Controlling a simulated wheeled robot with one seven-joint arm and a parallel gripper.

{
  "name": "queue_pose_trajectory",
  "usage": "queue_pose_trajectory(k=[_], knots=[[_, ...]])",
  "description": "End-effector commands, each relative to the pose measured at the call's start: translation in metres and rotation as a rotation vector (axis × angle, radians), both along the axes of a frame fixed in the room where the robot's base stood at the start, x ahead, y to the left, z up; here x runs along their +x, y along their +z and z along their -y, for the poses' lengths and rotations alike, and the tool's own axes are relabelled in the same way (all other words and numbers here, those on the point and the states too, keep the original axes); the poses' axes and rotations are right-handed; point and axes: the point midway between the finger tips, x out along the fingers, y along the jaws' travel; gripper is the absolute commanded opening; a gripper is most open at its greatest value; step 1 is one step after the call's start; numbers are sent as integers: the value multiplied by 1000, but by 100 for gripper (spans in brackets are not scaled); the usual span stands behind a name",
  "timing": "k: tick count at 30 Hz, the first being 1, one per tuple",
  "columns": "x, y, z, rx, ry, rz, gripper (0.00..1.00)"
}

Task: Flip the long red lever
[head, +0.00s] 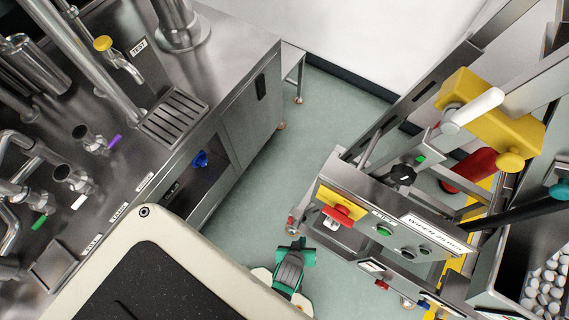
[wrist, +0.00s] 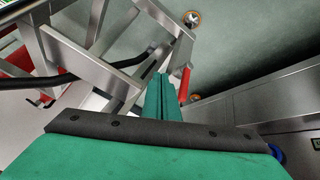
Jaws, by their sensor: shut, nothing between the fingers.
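A thick red bar (head: 472,171) lies slanted inside the metal machine frame at the right of the head view, partly behind the yellow block. In the wrist view a narrow red piece (wrist: 186,82) stands just right of my fingertips, by the metal frame. I cannot tell whether it is the same part or which one is the long red lever. My gripper (wrist: 163,85) has its green fingers together and empty. In the head view my green and dark gripper (head: 290,268) is over the floor, left of the machine and apart from the thick red bar.
The machine has a panel with a red knob on yellow (head: 342,210) and a green button (head: 384,230). A yellow block (head: 490,120) with a white handle sits above. A steel counter (head: 250,100) with taps stands left. Green floor (head: 330,110) lies clear between them.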

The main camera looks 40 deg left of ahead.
Motion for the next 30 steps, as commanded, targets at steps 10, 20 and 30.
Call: queue_pose_trajectory(k=[10, 20, 30], knots=[[23, 6, -63, -98, 266, -52, 0], [42, -20, -114, -292, 537, -253, 0], [61, -5, -167, -518, 785, -452, 0]])
